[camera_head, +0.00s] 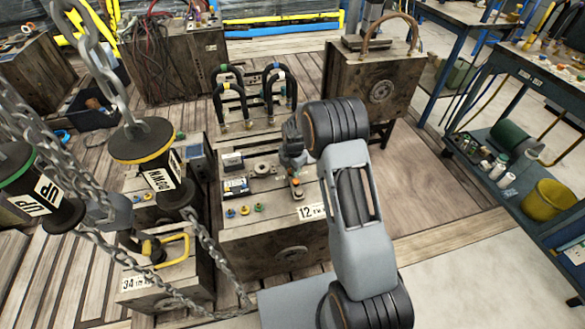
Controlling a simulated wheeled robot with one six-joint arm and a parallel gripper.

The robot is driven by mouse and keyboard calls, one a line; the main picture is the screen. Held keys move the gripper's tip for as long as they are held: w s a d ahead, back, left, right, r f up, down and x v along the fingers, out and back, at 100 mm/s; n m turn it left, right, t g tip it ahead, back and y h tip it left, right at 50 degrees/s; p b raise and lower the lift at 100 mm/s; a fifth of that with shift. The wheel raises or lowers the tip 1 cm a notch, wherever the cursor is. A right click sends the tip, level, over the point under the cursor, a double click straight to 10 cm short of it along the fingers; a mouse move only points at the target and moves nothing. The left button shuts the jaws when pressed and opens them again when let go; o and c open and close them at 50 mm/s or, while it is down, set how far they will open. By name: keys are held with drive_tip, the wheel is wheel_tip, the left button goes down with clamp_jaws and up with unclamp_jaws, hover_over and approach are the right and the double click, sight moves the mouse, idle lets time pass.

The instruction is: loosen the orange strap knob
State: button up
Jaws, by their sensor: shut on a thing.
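The orange strap knob (296,182) is a small orange piece on top of the wooden mould block (260,238) marked 12, near its right side. My gripper (295,174) points down over the knob from above, with its fingers at the knob. The gripper is shut on the knob. The fingers hide most of the knob, and its strap cannot be made out.
Blue, yellow and green knobs (245,210) stand at the block's front left. Black hoses (250,95) arch behind. Chains with black UP and DOWN pendants (143,140) hang at left. A blue-framed bench (520,90) stands right, with clear floor before it.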

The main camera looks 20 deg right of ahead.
idle(0.3)
drive_tip(key=o, duration=0.9)
drive_tip(key=shift+r, duration=0.1)
drive_tip(key=r, duration=0.4)
drive_tip(key=r+p, duration=0.1)
drive_tip(key=r, duration=0.8)
drive_tip(key=shift+s+d+r+p, duration=0.15)
drive_tip(key=shift+s+r+p, duration=0.15)
drive_tip(key=shift+s+r, duration=0.05)
